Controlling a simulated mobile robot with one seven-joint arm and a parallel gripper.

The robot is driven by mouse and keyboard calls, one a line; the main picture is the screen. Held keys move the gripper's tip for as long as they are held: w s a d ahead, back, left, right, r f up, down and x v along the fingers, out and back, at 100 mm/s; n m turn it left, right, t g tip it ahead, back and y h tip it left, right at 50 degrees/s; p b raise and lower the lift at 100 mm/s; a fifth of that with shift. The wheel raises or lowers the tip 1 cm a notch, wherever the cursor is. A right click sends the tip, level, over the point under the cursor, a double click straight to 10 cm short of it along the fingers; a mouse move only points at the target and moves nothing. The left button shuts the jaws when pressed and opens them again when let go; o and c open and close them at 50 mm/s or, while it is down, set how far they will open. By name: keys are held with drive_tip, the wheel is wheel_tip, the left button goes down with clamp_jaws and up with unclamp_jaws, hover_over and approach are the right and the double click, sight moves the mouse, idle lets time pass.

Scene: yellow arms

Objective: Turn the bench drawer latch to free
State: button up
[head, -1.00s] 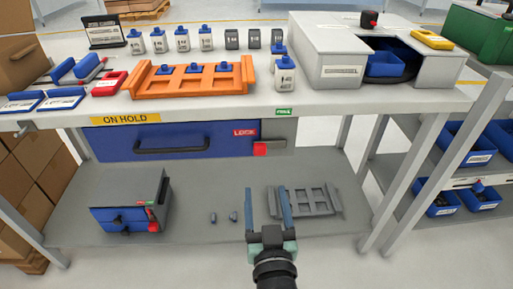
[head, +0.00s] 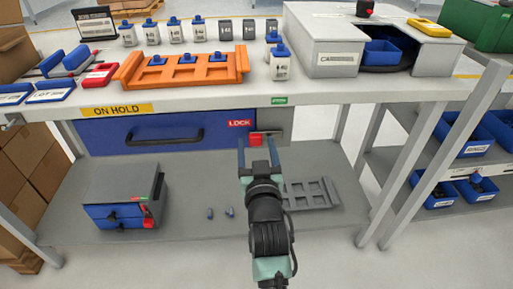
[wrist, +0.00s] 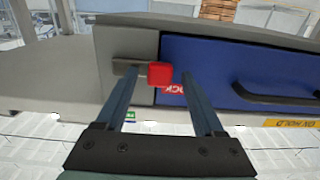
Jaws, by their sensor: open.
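The blue bench drawer (head: 140,135) is shut under the bench top and has a dark bar handle (head: 165,138). Its latch has a red block (head: 255,139) on a short grey bar, lying level at the drawer's right end, just below the red LOCK label (head: 239,124). A green label (head: 279,100) is on the bench edge above. My gripper (head: 257,146) is open and empty, pointing at the latch. In the wrist view the red block (wrist: 159,74) shows between the fingertips, with the grey bar (wrist: 126,68) behind the left finger. I cannot tell whether they touch.
A small grey cabinet with blue drawers (head: 120,200) stands on the lower shelf (head: 190,222) at left. Two small grey pieces and a grey rack (head: 312,194) lie near my arm. An orange rack (head: 185,74) and bottles stand on the bench top.

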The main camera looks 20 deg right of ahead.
clamp_jaws()
idle(0.3)
idle(1.1)
